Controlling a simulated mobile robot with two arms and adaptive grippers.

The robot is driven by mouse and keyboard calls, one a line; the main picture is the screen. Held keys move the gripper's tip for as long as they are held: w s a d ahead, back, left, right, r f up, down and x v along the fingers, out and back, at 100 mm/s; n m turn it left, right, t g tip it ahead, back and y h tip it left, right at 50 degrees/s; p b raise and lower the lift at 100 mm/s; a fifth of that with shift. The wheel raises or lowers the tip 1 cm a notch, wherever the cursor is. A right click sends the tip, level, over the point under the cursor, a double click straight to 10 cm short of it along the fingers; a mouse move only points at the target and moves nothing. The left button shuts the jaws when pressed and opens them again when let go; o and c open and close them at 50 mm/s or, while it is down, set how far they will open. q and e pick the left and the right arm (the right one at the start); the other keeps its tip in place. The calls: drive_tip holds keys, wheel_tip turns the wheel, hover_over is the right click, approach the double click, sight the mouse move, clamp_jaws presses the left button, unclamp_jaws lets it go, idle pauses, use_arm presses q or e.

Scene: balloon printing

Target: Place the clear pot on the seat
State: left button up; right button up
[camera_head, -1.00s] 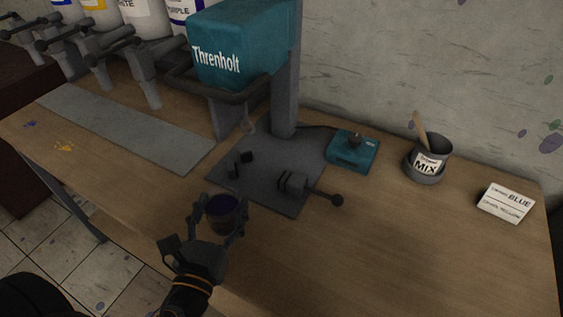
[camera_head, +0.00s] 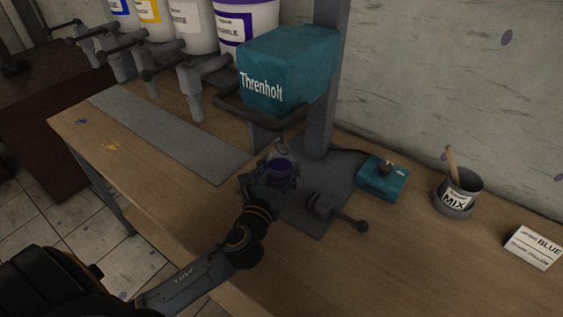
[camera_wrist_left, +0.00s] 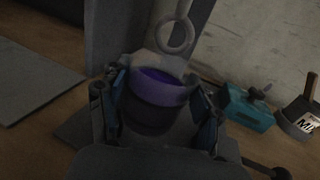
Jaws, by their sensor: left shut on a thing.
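The clear pot (camera_head: 280,167) has purple contents and is held upright in my left gripper (camera_head: 270,180). In the left wrist view the pot (camera_wrist_left: 155,102) sits between the two fingers of my left gripper (camera_wrist_left: 158,105), which are shut on it. The pot is over the grey base plate (camera_head: 330,182) of the teal Threnholt machine (camera_head: 285,75), below the machine's ring (camera_wrist_left: 174,37). The seat is not clearly visible; the gripper and pot cover that part of the plate. I cannot tell whether the pot touches it. My right gripper is not in view.
A clamp with a black-knobbed lever (camera_head: 335,212) is on the plate to the right. A teal switch box (camera_head: 382,178), a MIX cup (camera_head: 459,191) and a label card (camera_head: 533,247) stand further right. Paint tubs (camera_head: 190,25) with taps line the back left.

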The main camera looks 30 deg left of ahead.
use_arm(q)
drive_tip(key=shift+w+a+r, duration=0.1)
drive_tip(key=shift+w+a, duration=0.05)
drive_tip(key=shift+w, duration=0.7)
drive_tip(key=shift+w+f, duration=0.2)
drive_tip(key=shift+f, duration=0.3)
drive_tip(key=shift+s, duration=0.1)
drive_tip(key=shift+f+b, duration=0.3)
drive_tip(key=shift+f, duration=0.25)
drive_tip(key=o, duration=1.5)
drive_tip(key=shift+c, duration=0.2)
